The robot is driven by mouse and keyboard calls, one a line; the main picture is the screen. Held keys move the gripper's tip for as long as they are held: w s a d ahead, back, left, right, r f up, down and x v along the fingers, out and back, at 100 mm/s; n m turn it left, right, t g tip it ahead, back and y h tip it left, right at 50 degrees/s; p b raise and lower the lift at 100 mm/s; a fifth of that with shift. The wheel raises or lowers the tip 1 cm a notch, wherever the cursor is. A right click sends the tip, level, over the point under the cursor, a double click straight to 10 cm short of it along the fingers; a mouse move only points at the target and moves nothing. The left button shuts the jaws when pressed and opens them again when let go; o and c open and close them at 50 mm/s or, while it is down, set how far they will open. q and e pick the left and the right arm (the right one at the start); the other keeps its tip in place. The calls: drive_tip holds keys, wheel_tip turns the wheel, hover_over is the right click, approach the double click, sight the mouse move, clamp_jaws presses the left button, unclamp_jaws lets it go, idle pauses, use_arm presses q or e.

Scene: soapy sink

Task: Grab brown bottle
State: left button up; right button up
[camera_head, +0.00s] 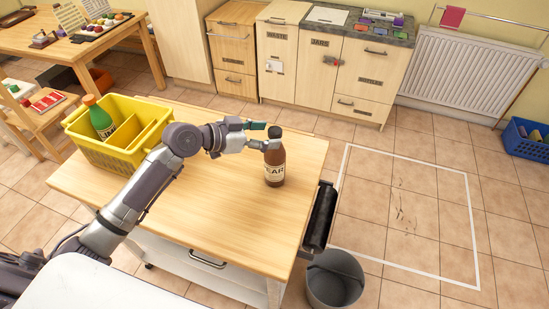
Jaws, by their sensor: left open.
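The brown bottle (274,166) stands upright on the wooden cart top (225,205), near its right side. It has a dark cap and a pale label with dark lettering. My left gripper (271,137) is open at the bottle's neck, just below the cap. One finger shows behind the neck and the other in front of it on the left side. Whether the fingers touch the bottle cannot be told from here. My left arm reaches in from the lower left across the cart top. My right gripper is not in view.
A yellow divided crate (120,160) with a green bottle (100,118) stands at the cart's back left. A dark roller (320,216) is on the cart's right side, above a grey bin (334,280). The cart top in front of the bottle is clear.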

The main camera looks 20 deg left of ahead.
use_arm(q)
drive_tip(key=shift+p+x, duration=0.3)
drive_tip(key=shift+x, duration=0.95)
drive_tip(key=shift+w+d, duration=0.25)
drive_tip(key=shift+f, duration=0.1)
drive_tip(key=shift+s+a, duration=0.1)
drive_tip(key=shift+c, duration=0.5)
drive_tip(key=c, duration=1)
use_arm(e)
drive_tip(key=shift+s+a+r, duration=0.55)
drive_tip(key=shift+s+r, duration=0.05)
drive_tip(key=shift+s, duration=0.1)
